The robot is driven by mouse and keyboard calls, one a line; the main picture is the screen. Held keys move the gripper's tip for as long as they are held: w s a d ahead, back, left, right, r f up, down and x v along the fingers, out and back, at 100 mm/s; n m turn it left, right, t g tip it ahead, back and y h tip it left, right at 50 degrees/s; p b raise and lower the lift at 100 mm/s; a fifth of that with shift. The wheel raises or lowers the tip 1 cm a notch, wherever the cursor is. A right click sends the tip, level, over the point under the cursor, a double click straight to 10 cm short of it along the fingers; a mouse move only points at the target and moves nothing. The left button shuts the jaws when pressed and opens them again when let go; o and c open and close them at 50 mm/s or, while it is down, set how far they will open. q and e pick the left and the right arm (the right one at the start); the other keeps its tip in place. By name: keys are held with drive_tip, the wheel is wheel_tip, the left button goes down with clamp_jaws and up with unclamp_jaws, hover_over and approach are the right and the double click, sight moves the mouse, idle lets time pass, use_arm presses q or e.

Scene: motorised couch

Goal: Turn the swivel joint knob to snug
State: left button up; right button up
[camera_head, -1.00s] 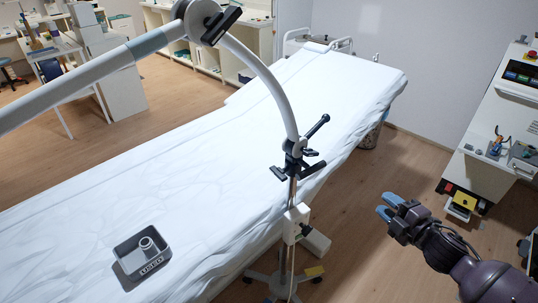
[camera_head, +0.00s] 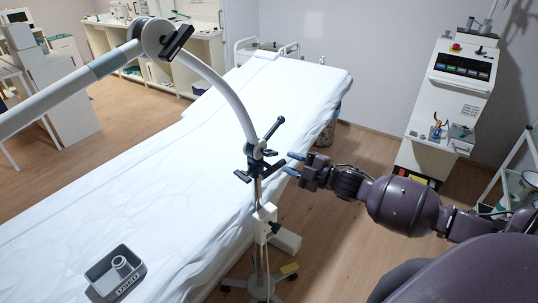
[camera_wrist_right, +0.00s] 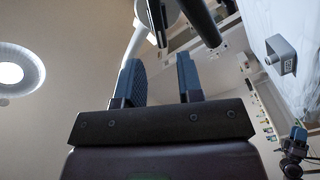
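A black clamp joint (camera_head: 262,152) with dark handles sits where the curved white arm (camera_head: 228,95) meets the upright pole. Another round joint (camera_head: 152,38) with a black handle (camera_head: 177,42) is higher up at the left. I cannot tell which is the swivel knob. My right gripper (camera_head: 293,166) is open, its blue fingertips just right of the clamp. In the right wrist view its fingers (camera_wrist_right: 160,75) are apart with nothing between them, and black bars (camera_wrist_right: 200,20) lie beyond the tips. My left gripper seems to show small at the lower right there (camera_wrist_right: 297,137), its opening unclear.
The white-covered couch (camera_head: 150,170) runs beneath the arm, with a grey tray (camera_head: 117,272) at its near end. The pole's box (camera_head: 264,222) and wheeled foot stand beside the couch. A white console (camera_head: 450,105) is at the right; some floor between is clear.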

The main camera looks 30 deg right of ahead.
sight(272, 154)
drive_tip(key=x, duration=0.6)
use_arm(q)
drive_tip(key=shift+s+a+f, duration=0.1)
drive_tip(key=shift+s+a, duration=0.1)
drive_tip(key=shift+s, duration=0.3)
use_arm(e)
drive_tip(key=shift+w+a, duration=0.3)
drive_tip(key=shift+w, duration=0.25)
clamp_jaws()
drive_tip(key=shift+r+m+p, duration=0.1)
drive_tip(key=shift+m+p, duration=0.2)
drive_tip(key=shift+p, duration=0.3)
drive_tip(key=shift+d+r+m+p, duration=0.15)
drive_tip(key=shift+m+p, duration=0.45)
drive_tip(key=shift+m, duration=0.7)
use_arm(q)
drive_tip(key=shift+s+r, duration=0.25)
drive_tip(key=shift+r, duration=0.4)
